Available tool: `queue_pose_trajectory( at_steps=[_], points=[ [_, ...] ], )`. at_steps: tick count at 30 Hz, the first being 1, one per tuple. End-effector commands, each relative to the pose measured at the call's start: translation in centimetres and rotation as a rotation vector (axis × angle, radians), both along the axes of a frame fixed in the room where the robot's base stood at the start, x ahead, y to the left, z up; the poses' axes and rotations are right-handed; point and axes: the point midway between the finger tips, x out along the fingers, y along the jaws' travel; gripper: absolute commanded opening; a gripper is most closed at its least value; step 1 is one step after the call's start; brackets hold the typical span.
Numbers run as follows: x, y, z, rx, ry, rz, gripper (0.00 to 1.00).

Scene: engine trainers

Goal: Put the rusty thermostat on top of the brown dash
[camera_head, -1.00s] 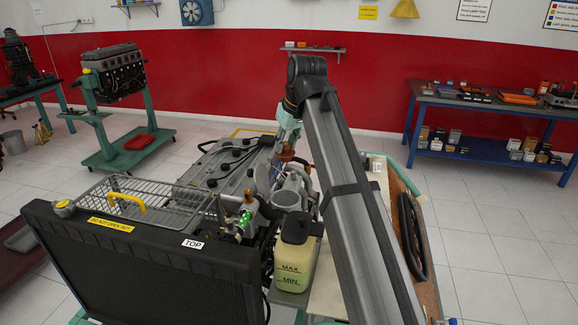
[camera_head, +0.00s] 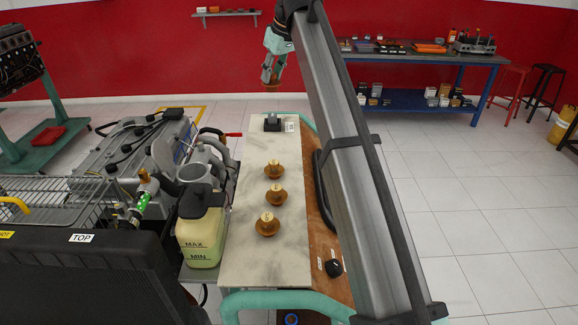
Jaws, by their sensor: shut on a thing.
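My gripper (camera_head: 271,76) is shut on a small brown thing, which looks like a rusty thermostat (camera_head: 271,86). It holds this thing up in the air past the far end of the pale marble-like worktop (camera_head: 243,258). Much of the held thing is hidden by the fingers. The brown wooden panel (camera_head: 318,240), which I take for the brown dash, runs along the right of the worktop. My arm covers part of it. Three similar rusty round pieces with brass tops stand in a row on the worktop: far (camera_head: 275,169), middle (camera_head: 274,196) and near (camera_head: 267,224).
A small black block (camera_head: 272,124) with a white tag stands at the worktop's far end. A black knob (camera_head: 333,268) and black hose (camera_head: 321,190) are on the brown panel. A coolant bottle (camera_head: 200,232) and engine stand left. A blue bench (camera_head: 420,105) is behind.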

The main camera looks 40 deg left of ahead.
Motion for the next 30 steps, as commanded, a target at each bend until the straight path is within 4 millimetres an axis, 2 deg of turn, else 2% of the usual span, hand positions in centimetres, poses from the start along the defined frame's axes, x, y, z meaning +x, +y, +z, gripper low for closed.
queue_pose_trajectory(
  at_steps=[18,21,30],
  points=[
    [-0.2,-0.2,-13.2,-0.002,-0.001,0.006,0.0],
    [-0.2,-0.2,-14.5,-0.002,-0.001,0.007,0.0],
    [-0.2,-0.2,-16.4,-0.002,-0.001,0.007,0.0]
  ],
)
